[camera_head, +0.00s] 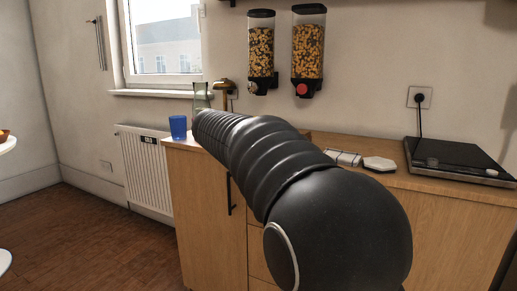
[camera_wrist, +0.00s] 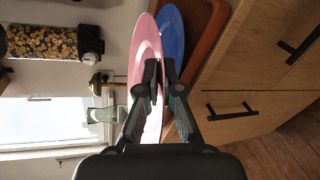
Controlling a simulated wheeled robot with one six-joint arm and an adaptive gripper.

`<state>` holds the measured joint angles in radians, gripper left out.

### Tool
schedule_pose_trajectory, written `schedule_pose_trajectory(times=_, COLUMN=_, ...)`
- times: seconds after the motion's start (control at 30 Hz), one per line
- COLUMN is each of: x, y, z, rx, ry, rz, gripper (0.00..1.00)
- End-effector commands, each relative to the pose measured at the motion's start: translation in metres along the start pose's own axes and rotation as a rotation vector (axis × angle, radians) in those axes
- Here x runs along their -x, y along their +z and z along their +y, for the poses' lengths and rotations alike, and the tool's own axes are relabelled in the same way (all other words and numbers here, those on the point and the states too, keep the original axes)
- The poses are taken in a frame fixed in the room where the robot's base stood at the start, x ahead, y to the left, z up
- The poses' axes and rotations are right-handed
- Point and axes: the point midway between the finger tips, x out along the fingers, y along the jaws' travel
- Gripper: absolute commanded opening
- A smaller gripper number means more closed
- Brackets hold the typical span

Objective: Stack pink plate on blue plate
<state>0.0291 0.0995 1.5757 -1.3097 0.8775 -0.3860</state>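The pink plate (camera_wrist: 143,48) shows in the wrist view, its near rim running between my gripper's (camera_wrist: 161,76) two fingers. The fingers are closed onto that rim. The blue plate (camera_wrist: 172,32) is just to the right of the pink plate in this sideways view, which is lower in the room. It lies at a brown tray (camera_wrist: 203,40) on the counter. The pink plate overlaps part of it, and I cannot tell whether the two touch. In the head view, my arm hides both plates and my gripper.
A blue cup (camera_head: 178,127) and a glass vase (camera_head: 201,97) stand at the counter's left end. Two cereal dispensers (camera_head: 261,50) hang on the wall. A hotplate (camera_head: 455,158) and a white hexagonal item (camera_head: 380,164) sit on the right of the counter (camera_head: 430,188).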

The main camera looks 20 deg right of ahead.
Motion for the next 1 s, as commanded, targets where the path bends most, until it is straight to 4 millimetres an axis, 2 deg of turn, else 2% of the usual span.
schedule_pose_trajectory(times=0.1, x=-0.014, y=-0.003, z=-0.002, rx=-0.002, ry=0.002, rz=-0.002, gripper=0.0)
schedule_pose_trajectory(times=0.27, x=-0.021, y=-0.006, z=-0.006, rx=-0.001, ry=0.002, rz=0.0, gripper=0.0)
schedule_pose_trajectory(times=0.57, x=-0.029, y=-0.016, z=-0.038, rx=-0.001, ry=0.002, rz=0.001, gripper=0.0)
schedule_pose_trajectory(times=0.97, x=-0.03, y=-0.017, z=-0.043, rx=-0.003, ry=0.003, rz=0.001, gripper=0.0)
schedule_pose_trajectory(times=1.0, x=-0.03, y=-0.017, z=-0.042, rx=-0.001, ry=0.001, rz=0.001, gripper=0.14)
